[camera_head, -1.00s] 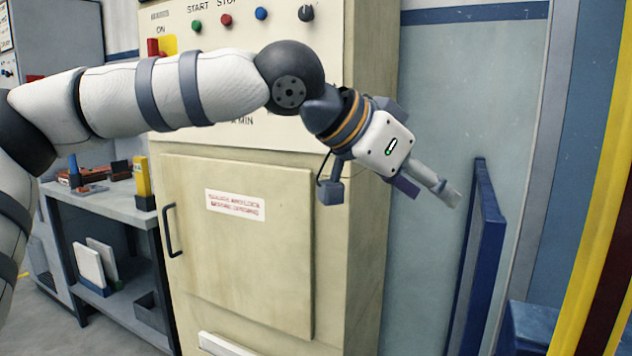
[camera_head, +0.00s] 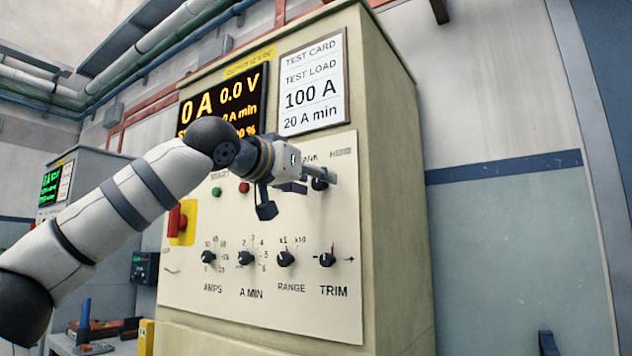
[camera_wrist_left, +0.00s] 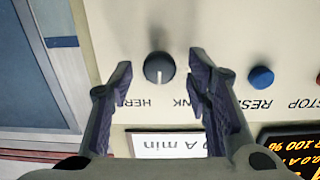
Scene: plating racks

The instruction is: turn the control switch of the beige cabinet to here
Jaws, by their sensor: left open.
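The beige cabinet (camera_head: 385,200) fills the middle of the head view. Its control switch, a black round knob (camera_head: 319,182), is at the panel's upper right, partly covered by my left gripper (camera_head: 312,174). In the left wrist view, which is upside down, the knob (camera_wrist_left: 158,68) shows between and beyond the open fingertips (camera_wrist_left: 160,80), with no visible contact. Its pale pointer line points down in that picture, towards the gap between the "HERE" label (camera_wrist_left: 131,104) and a label ending in "NK" (camera_wrist_left: 186,104). My right gripper is not in view.
A blue button (camera_wrist_left: 261,78) sits beside the knob. Green (camera_head: 216,191) and red (camera_head: 244,187) buttons, a red switch (camera_head: 176,221) and a lower row of black knobs (camera_head: 285,258) share the panel. A test card (camera_head: 312,82) hangs above.

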